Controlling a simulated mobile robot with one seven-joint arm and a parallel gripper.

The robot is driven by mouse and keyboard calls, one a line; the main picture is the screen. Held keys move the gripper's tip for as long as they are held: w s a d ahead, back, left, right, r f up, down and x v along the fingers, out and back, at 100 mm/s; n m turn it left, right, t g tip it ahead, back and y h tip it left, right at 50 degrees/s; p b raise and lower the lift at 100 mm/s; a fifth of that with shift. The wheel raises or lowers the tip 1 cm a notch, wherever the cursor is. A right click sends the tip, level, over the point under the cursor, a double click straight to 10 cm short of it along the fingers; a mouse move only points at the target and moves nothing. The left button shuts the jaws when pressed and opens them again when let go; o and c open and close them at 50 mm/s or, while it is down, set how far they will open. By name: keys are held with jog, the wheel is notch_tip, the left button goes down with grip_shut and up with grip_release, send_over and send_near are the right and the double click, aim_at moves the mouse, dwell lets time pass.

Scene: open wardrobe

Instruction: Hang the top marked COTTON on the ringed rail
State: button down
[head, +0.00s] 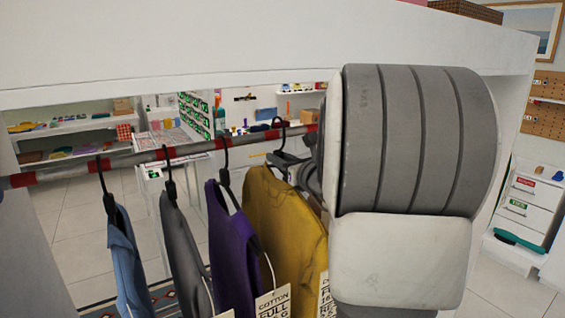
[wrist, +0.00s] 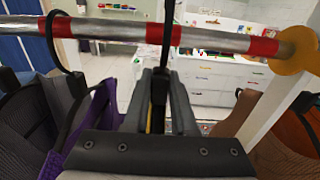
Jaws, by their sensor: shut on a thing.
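The silver rail with red rings (head: 135,157) crosses the wardrobe and shows in the wrist view (wrist: 120,29). Blue (head: 127,262), grey (head: 183,248), purple (head: 232,245) and mustard (head: 290,230) tops hang along it on black hangers. A tag reading COTTON (head: 273,303) hangs on a cord, seemingly from the purple top. The mustard top's tag (head: 325,295) is partly hidden, starting with C. My gripper (wrist: 160,85) is shut on the black hanger (wrist: 157,90) of the mustard top. Its hook crosses the rail; whether it bears on the rail is unclear.
A grey-black garment (wrist: 60,95) and purple cloth lie close left of my gripper in the wrist view. Brown cloth (wrist: 245,120) is at right. The rail ends in a golden disc (wrist: 297,50). A white wardrobe beam (head: 200,40) runs above the rail.

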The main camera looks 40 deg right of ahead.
aim_at(272, 168)
jog(key=shift+w+b, duration=0.35)
jog(key=shift+w, duration=1.55)
jog(key=shift+f, duration=0.2)
jog(key=shift+d+f+b, duration=0.1)
jog(key=shift+f+b, duration=1.2)
jog(key=shift+b, duration=0.25)
jog(key=shift+f+b, duration=0.5)
jog(key=shift+b, duration=0.05)
jog(key=c, duration=0.6)
grip_release()
jog(key=shift+c, duration=0.2)
